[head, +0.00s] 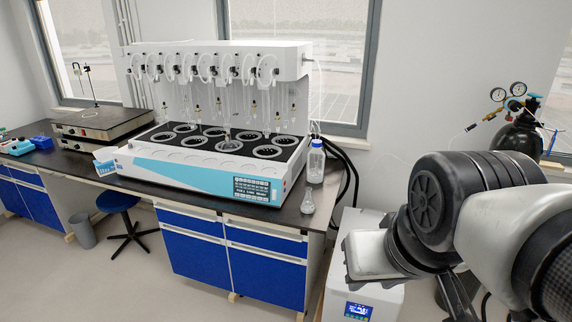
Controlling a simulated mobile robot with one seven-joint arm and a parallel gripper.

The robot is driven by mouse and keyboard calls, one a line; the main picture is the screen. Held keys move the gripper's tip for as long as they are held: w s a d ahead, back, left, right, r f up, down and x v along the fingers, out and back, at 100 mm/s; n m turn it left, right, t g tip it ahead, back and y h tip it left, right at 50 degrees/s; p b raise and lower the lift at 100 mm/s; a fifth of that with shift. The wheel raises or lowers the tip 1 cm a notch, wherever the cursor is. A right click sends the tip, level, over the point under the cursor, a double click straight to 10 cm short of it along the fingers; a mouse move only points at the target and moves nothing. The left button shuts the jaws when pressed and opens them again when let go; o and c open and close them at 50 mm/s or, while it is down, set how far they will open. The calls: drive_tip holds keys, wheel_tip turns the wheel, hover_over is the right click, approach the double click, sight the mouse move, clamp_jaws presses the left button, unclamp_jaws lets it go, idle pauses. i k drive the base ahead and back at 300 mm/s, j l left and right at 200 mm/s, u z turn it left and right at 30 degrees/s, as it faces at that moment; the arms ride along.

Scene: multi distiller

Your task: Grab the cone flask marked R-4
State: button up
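A small clear cone flask (308,204) stands upright on the dark bench top near its right front corner. No marking on it can be read at this size, so I cannot tell whether it is R-4. My arm fills the lower right of the head view, apart from the flask and to the right of it. I cannot make out any gripper fingers.
A blue-capped clear bottle (316,162) stands just behind the flask. A large white and blue distiller (205,178) with glassware fills the bench to the left. A white unit with a display (378,302) stands right of the bench, and a dark gas cylinder (518,138) is farther back.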

sight(307, 206)
drive_tip(key=z, duration=0.3)
drive_tip(key=i+j+z, duration=0.3)
drive_tip(key=z, duration=0.15)
drive_tip(key=i+j+z, duration=0.2)
drive_tip(key=j+z, duration=0.25)
drive_tip(key=i+j, duration=0.15)
drive_tip(key=j, duration=0.25)
drive_tip(key=i+j+z, duration=0.1)
drive_tip(key=j, duration=0.3)
drive_tip(key=i+j, duration=0.1)
drive_tip(key=j, duration=0.3)
drive_tip(key=i+j+z, duration=0.1)
drive_tip(key=j, duration=0.3)
drive_tip(key=i+j, duration=0.15)
drive_tip(key=j, duration=0.25)
